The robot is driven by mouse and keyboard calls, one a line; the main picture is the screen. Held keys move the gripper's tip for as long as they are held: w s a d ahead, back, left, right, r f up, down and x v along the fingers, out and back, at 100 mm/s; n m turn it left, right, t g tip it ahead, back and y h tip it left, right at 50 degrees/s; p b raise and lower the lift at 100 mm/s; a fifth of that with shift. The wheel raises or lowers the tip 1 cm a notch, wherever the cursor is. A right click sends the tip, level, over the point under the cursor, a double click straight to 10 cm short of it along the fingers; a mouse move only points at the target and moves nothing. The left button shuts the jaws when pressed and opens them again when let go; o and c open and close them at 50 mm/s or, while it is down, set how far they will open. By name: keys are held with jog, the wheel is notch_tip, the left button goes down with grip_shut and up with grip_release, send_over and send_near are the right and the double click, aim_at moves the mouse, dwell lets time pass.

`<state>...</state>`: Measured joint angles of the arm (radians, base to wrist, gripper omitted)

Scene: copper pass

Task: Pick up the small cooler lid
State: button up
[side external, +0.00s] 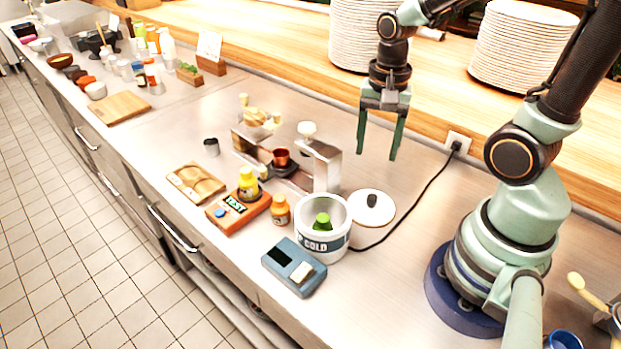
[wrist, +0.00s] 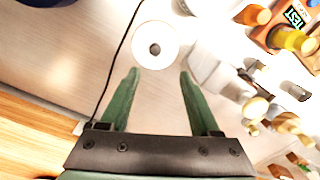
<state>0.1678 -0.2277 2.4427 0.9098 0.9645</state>
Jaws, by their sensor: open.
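The small cooler lid (side external: 372,208) is a white disc with a dark knob, lying on the steel counter beside the white cooler marked COLD (side external: 323,232). In the wrist view the lid (wrist: 156,46) lies beyond the fingertips, roughly between their lines. My gripper (side external: 379,150) is open and empty, well above the counter and behind the lid in the side view. Its two green fingers (wrist: 158,75) point toward the lid in the wrist view. The cooler stands open with a green item (side external: 322,222) inside.
A black cable (side external: 411,205) runs along the counter past the lid to a wall outlet. A metal machine (side external: 322,165), an orange TEST box (side external: 238,209) and a blue-grey box (side external: 293,267) stand left of or near the cooler. Plate stacks (side external: 362,35) stand on the back shelf.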

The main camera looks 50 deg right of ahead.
send_over(372, 197)
jog(key=shift+m, duration=0.3)
notch_tip(372, 197, down, 7)
jog(key=shift+w+a+f, duration=0.1)
jog(key=shift+w, duration=0.05)
jog(key=shift+s+f, duration=0.15)
jog(key=shift+f, duration=0.85)
jog(key=shift+s+f, duration=0.1)
jog(key=shift+f, duration=0.85)
jog(key=shift+w+f, duration=0.1)
jog(key=shift+f, duration=0.6)
jog(key=shift+c, duration=0.2)
grip_shut()
